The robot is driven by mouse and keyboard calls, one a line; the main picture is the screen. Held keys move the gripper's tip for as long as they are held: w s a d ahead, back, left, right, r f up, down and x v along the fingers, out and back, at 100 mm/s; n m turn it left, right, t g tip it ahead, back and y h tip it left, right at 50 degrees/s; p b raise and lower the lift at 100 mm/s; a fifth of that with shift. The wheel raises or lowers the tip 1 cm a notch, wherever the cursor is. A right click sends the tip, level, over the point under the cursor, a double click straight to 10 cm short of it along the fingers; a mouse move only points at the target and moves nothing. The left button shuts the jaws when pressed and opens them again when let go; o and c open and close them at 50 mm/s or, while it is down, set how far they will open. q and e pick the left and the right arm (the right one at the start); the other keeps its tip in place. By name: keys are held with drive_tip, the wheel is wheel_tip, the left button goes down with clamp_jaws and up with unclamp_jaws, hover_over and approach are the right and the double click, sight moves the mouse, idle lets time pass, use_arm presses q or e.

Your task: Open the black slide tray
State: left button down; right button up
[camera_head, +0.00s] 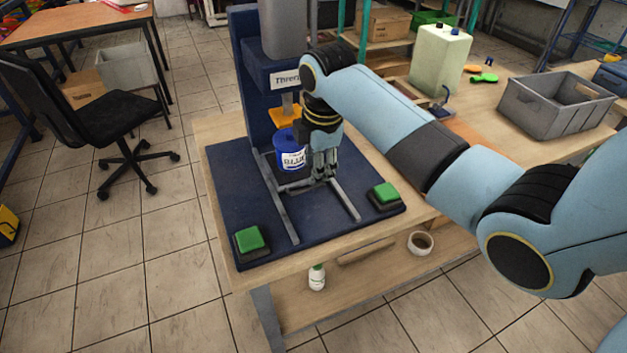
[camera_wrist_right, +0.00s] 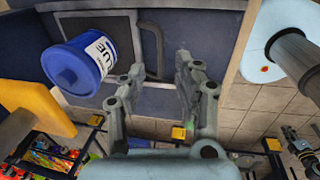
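In the head view the tray is mostly hidden behind the tub and my right gripper, between two grey rails (camera_head: 282,205). A blue tub (camera_head: 291,152) with a white label stands at the tray; it also shows in the right wrist view (camera_wrist_right: 78,66). My right gripper (camera_head: 324,175) points down beside the tub. In the right wrist view its fingers (camera_wrist_right: 160,66) are apart, close to the handle; contact cannot be told.
The blue press base (camera_head: 318,215) carries two green buttons (camera_head: 250,239) (camera_head: 385,192) at its front corners. An orange plate (camera_head: 285,115) hangs above the tub. A grey crate (camera_head: 550,105) and a pale canister (camera_head: 438,60) stand on the right table.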

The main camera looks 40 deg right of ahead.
sight(314, 186)
drive_tip(key=f, duration=0.3)
drive_tip(key=w+f, duration=0.1)
drive_tip(key=f, duration=0.1)
drive_tip(key=shift+d+f, duration=0.1)
drive_tip(key=shift+f, duration=0.15)
clamp_jaws()
